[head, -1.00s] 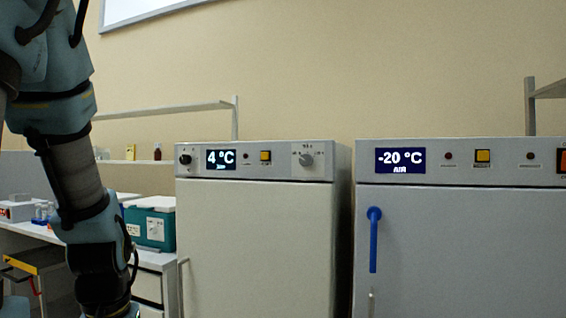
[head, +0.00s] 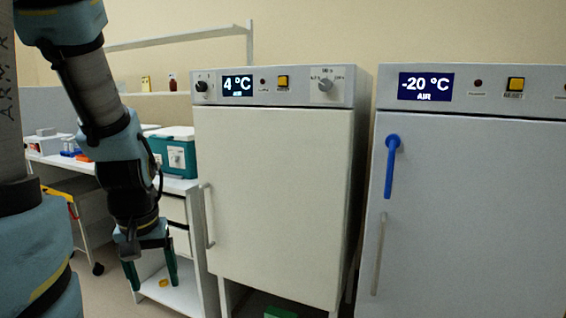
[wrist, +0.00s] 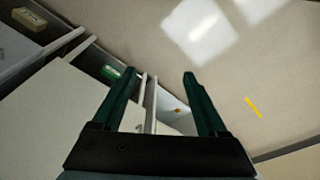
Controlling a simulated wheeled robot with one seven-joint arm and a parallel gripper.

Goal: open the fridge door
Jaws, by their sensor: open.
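The fridge, a white cabinet showing 4 °C, has a shut door (head: 270,190) in the middle of the head view. Its pale vertical handle (head: 207,216) is on the door's left edge. My gripper (head: 154,286) hangs to the left of the handle, apart from it, fingers pointing down. It also shows in the wrist view (wrist: 158,90), with two dark green fingers spread wide and nothing between them. A second cabinet (head: 470,220) showing -20 °C stands to the right, with a blue lever (head: 391,166) and a pale handle (head: 379,254); its door is shut.
A bench with drawers (head: 178,208) stands left of the fridge, close behind my gripper, with a teal cool box (head: 174,153) on top. A small yellow item (head: 163,283) lies on the low shelf. Open floor shows in the wrist view (wrist: 255,60).

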